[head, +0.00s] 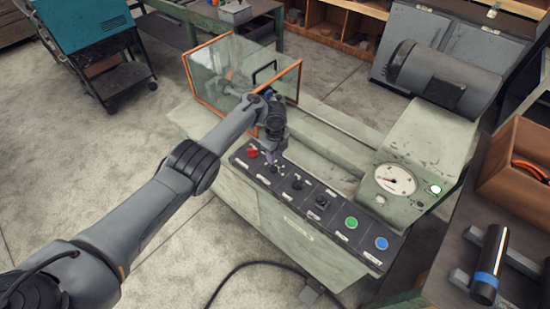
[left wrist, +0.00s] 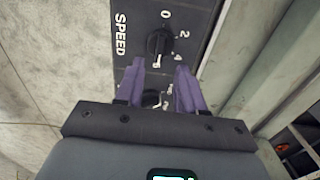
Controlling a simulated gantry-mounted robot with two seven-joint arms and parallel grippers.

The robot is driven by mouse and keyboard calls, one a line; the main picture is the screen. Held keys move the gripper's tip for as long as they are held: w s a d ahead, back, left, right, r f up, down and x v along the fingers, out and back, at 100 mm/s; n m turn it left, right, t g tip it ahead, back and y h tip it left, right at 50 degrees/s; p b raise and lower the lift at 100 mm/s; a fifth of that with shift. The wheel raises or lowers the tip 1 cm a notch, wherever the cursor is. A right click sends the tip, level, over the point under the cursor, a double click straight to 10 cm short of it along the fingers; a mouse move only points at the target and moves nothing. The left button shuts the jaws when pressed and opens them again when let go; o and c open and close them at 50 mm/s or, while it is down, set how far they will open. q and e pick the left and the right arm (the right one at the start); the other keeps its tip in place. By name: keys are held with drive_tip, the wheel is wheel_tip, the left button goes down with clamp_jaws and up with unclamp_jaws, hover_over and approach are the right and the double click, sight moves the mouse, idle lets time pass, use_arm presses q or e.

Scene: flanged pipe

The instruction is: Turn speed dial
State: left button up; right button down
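The speed dial (left wrist: 158,43) is a black round knob with a pale pointer mark, beside the printed word SPEED and the figures 0 and 2. In the left wrist view it lies just beyond the fingertips of my left gripper (left wrist: 160,68). The two purple fingers are apart with a gap between them, and nothing is held. Another dark knob (left wrist: 152,99) shows between the fingers, partly hidden. In the head view my left gripper (head: 273,157) is over the left part of the black control panel (head: 332,227). I cannot tell whether the fingers touch the panel. My right gripper is not in view.
The panel also carries a red button (head: 252,153), a green button (head: 351,222) and a blue button (head: 381,243). A clear guard with an orange frame (head: 187,72) stands behind the left arm. A gauge (head: 395,180) sits at the right.

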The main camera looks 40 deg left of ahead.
sight(275, 165)
use_arm(q)
wheel_tip(275, 165, up, 6)
drive_tip(key=shift+f+p, duration=0.25)
drive_tip(key=shift+p, duration=0.45)
